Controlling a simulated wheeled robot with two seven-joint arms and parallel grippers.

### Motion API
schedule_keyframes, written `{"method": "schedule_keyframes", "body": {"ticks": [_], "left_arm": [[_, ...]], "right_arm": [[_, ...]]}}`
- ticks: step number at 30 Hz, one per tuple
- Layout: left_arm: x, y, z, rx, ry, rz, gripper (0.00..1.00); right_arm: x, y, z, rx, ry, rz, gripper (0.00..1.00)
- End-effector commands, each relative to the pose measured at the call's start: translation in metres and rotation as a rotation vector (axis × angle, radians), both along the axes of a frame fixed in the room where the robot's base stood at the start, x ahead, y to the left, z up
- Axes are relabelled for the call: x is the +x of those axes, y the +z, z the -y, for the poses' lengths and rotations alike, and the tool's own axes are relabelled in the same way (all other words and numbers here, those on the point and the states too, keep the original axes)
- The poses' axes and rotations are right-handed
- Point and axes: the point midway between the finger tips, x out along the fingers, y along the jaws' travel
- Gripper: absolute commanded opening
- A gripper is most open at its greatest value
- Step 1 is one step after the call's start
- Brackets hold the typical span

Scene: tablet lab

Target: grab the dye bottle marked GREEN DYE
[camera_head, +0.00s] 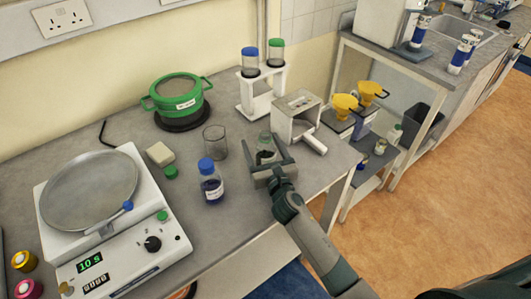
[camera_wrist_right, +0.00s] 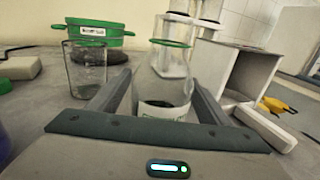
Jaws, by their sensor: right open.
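My right gripper (camera_head: 262,146) is open, with its two fingers on either side of an uncapped clear glass bottle (camera_head: 265,155). In the right wrist view this bottle (camera_wrist_right: 172,62) has a green rim, dark contents low down and a white label whose text I cannot read. It stands upright between the open fingers, and its lower part is hidden by the gripper. A second bottle (camera_head: 211,187) with a blue cap, dark contents and a white label stands upright to the left; its label is too small to read. My left gripper is not in view.
An empty glass beaker (camera_head: 215,142) stands just left of the gripper. A grey-white box (camera_head: 297,118) with a handle is close on the right. Behind are a white rack (camera_head: 262,92) and a green pot (camera_head: 178,97). A loose green cap (camera_head: 171,172) lies left.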

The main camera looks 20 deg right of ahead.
Motion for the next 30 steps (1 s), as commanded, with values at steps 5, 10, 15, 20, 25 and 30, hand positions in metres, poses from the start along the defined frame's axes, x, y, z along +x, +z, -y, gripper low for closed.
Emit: {"method": "schedule_keyframes", "body": {"ticks": [5, 10, 15, 20, 25, 30], "left_arm": [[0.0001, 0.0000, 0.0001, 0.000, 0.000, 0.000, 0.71], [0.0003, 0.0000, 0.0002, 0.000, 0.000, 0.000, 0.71], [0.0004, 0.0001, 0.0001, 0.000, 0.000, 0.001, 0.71], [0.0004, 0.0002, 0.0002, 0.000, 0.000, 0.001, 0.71], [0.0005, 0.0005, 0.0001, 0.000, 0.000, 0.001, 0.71], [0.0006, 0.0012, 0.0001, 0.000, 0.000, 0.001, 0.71]], "right_arm": [[-0.0002, -0.0001, 0.0000, 0.000, 0.000, 0.000, 0.69], [-0.0003, -0.0001, 0.0000, 0.000, 0.000, 0.000, 0.28], [-0.0001, 0.0009, -0.0001, 0.000, 0.000, 0.001, 0.18], [-0.0001, 0.0010, -0.0001, 0.000, 0.000, 0.001, 0.18], [0.0001, 0.0028, 0.0000, -0.001, 0.000, 0.002, 0.18], [0.0002, 0.0071, 0.0004, -0.002, 0.000, 0.003, 0.18]]}}
